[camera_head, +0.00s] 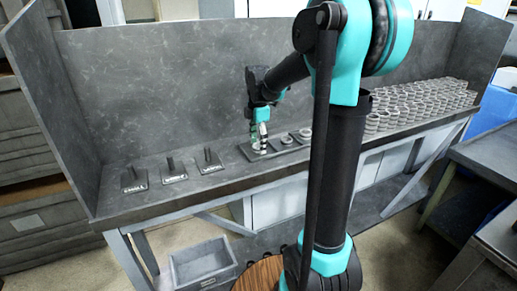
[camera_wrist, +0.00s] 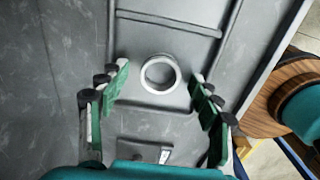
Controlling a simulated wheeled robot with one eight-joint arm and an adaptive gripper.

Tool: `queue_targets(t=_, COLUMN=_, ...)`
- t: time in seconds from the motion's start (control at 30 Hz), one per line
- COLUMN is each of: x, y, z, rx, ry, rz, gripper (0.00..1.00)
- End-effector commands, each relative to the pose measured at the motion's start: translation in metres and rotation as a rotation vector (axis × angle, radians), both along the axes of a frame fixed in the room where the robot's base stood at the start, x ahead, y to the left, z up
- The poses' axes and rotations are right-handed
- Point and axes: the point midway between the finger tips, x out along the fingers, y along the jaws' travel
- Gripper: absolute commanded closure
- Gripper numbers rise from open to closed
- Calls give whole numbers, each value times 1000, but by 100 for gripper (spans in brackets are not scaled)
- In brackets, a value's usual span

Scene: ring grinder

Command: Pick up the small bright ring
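The small bright ring (camera_wrist: 160,73) lies flat on a grey tray (camera_wrist: 165,22) with raised dividers, in the wrist view. My gripper (camera_wrist: 159,79) is open, with one green-padded finger to the left of the ring and the other to the right. Both fingers look apart from the ring, and its hole is empty. In the head view my gripper (camera_head: 259,143) points down over the left end of the tray, and the ring there is mostly hidden by the fingers. Two more rings, one in the middle (camera_head: 286,140) and one at the right (camera_head: 305,133), lie on the tray.
Three plates with upright pegs stand at the left of the bench: a left one (camera_head: 134,180), a middle one (camera_head: 172,168) and a right one (camera_head: 208,158). Many stacked rings (camera_head: 420,105) fill the bench's right side. High grey panels (camera_head: 160,75) close off the back and sides.

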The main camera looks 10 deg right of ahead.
Motion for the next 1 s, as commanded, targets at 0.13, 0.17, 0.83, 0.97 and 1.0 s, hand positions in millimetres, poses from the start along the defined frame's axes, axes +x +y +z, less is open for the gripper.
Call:
queue_targets(t=0.13, x=0, y=0, z=0, rx=0, ry=0, rz=0, gripper=55)
queue_targets(t=0.17, x=0, y=0, z=0, rx=0, ry=0, rz=0, gripper=59)
queue_targets(t=0.83, x=0, y=0, z=8, rx=0, ry=0, rz=0, gripper=90)
queue_targets(t=0.97, x=0, y=0, z=23, rx=0, ry=0, rz=0, gripper=90)
queue_targets(t=1.0, x=0, y=0, z=30, rx=0, ry=0, rz=0, gripper=90)
